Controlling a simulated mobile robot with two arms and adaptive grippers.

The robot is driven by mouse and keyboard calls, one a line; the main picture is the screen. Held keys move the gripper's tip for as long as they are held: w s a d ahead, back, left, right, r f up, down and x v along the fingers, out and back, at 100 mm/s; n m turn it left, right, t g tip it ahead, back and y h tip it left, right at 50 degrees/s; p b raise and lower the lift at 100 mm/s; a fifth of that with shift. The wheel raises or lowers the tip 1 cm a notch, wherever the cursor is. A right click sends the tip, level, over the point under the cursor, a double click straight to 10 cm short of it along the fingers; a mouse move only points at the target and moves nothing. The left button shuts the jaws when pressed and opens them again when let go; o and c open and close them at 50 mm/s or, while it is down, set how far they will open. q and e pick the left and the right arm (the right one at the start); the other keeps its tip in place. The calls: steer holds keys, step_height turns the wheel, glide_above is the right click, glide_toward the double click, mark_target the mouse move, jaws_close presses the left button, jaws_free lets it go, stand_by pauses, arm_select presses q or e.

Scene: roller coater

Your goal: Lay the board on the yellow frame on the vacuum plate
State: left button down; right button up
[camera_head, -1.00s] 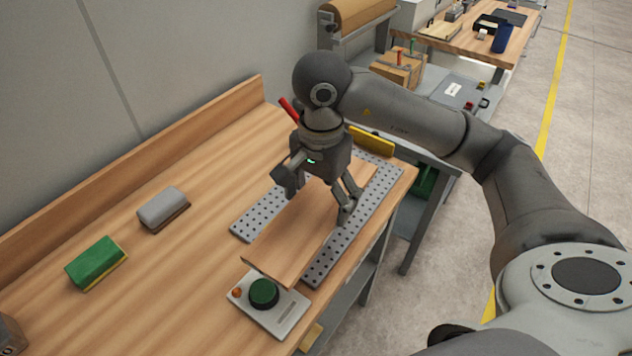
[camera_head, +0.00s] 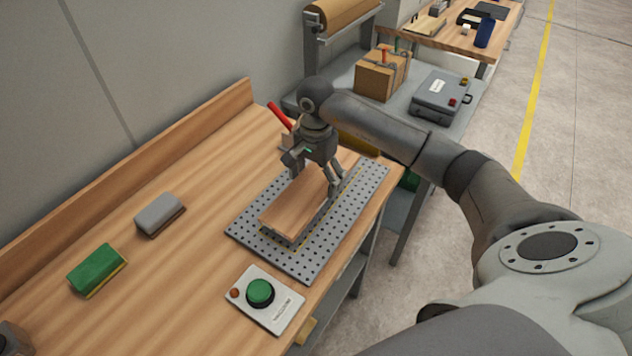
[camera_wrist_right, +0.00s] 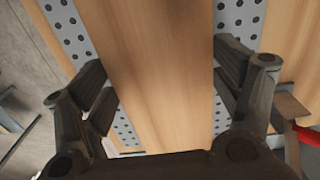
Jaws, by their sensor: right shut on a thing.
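The wooden board (camera_head: 295,212) is over the perforated grey vacuum plate (camera_head: 313,262) in the head view. My right gripper (camera_head: 318,188) is shut across the board's width; in the right wrist view the board (camera_wrist_right: 158,60) lies between its two fingers. Thin yellow lines of the frame (camera_head: 294,250) show along the board's near end and right side. The board covers most of the frame. I cannot tell whether the board touches the plate. My left gripper is not in view.
A control box with a green button (camera_head: 260,292) lies near the plate's front edge. A grey block (camera_head: 160,214) and a green sponge (camera_head: 97,268) lie at left. A red-handled tool (camera_head: 279,115) is behind the gripper.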

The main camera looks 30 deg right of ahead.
mark_target(316, 179)
steer(key=shift+w+d+f, duration=0.15)
steer(key=shift+f, duration=0.1)
step_height(316, 179, down, 2)
steer(key=shift+p, duration=0.95)
steer(key=shift+f, duration=0.55)
steer(key=shift+f, duration=0.1)
steer(key=shift+f, duration=0.15)
steer(key=o, duration=1.2)
